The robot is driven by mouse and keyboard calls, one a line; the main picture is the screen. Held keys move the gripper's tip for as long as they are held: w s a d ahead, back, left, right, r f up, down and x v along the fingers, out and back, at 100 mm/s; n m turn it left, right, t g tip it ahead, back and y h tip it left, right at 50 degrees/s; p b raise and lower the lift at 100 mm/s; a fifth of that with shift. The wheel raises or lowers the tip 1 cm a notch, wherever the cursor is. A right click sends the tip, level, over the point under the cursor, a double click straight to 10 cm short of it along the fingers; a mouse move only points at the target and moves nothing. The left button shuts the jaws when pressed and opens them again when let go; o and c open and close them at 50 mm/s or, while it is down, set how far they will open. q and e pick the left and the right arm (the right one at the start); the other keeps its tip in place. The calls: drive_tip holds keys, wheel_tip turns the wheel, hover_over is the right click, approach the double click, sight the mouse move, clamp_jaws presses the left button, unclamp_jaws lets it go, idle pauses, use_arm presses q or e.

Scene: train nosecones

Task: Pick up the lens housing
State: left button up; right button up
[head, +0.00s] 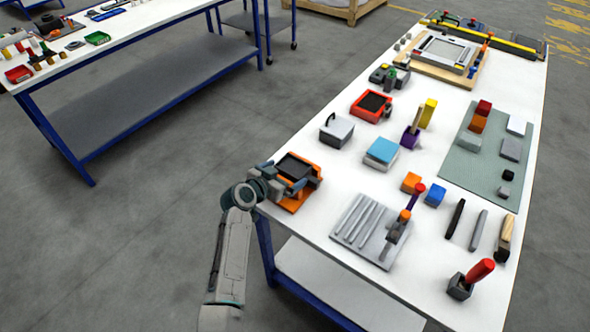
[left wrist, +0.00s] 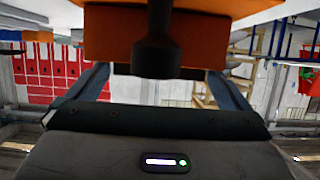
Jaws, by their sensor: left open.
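An orange housing (head: 301,194) with a dark square top sits at the table's left edge in the head view; I take it as the lens housing, though I cannot be sure. My left gripper (head: 286,184) is at its near left side. In the left wrist view the gripper (left wrist: 160,90) is open, its fingers apart left and right. An orange body (left wrist: 108,35) with a dark round stub (left wrist: 157,55) fills the top of that view, between and beyond the fingers. I cannot tell whether the fingers touch it. My right gripper is not in view.
On the white table (head: 320,232) stand a red box with a dark top (head: 371,105), a grey block with a handle (head: 336,130), a blue-topped block (head: 382,152) and a grey grooved plate (head: 362,222). A green mat (head: 462,170) holds several blocks. Open floor lies left.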

use_arm(q)
drive_tip(key=shift+w+d+f, duration=0.15)
drive_tip(key=shift+w+d, duration=0.05)
drive_tip(key=shift+w, duration=0.05)
drive_tip(key=c, duration=0.7)
drive_tip(key=shift+c, duration=1.2)
